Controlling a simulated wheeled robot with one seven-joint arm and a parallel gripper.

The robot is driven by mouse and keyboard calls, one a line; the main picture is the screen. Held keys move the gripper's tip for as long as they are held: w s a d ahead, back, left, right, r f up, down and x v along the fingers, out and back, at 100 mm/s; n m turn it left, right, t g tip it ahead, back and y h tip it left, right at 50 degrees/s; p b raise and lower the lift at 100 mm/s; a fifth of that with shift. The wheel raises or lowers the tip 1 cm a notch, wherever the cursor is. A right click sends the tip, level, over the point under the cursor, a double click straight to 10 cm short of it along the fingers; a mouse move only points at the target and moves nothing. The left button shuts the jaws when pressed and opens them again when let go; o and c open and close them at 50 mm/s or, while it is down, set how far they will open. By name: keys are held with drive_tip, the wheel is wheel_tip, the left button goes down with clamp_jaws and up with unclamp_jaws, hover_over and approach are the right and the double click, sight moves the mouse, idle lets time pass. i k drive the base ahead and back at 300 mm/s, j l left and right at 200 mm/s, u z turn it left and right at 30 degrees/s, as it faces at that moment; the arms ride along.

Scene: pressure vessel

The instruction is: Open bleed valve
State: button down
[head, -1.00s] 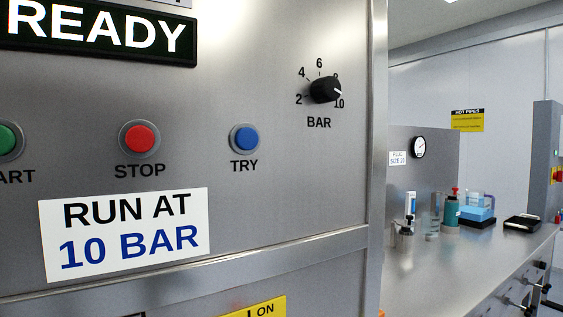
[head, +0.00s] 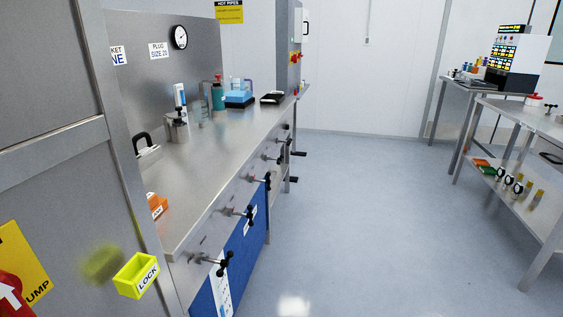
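Several valve-like fittings with black handles stick out from the front of the steel bench (head: 215,185) in the head view. The nearest black handle (head: 224,263) is low, with another handle (head: 244,214) beyond it and more farther along. No readable label marks any of them as the bleed valve, so I cannot tell which one it is. My gripper is not in view.
A steel cabinet (head: 60,190) with a yellow LOCK box (head: 137,276) stands close on the left. A round gauge (head: 180,37) is on the panel behind the bench. A rack table (head: 515,195) stands at right. The blue-grey floor (head: 370,220) between is clear.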

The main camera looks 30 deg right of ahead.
sight(279, 160)
drive_tip(key=i+l+z, duration=0.1)
drive_tip(key=i+l, duration=0.35)
drive_tip(key=i+l+z, duration=0.1)
drive_tip(key=i+l, duration=0.3)
drive_tip(key=i+l+z, duration=0.1)
drive_tip(key=i+l, duration=0.25)
drive_tip(key=i+l+z, duration=0.1)
drive_tip(key=i+l, duration=0.2)
drive_tip(key=i, duration=0.3)
drive_tip(key=i+l+z, duration=0.1)
drive_tip(key=i+l, duration=0.2)
drive_tip(key=i, duration=0.15)
drive_tip(key=i+l+z, duration=0.1)
drive_tip(key=i+l, duration=0.15)
drive_tip(key=i, duration=0.25)
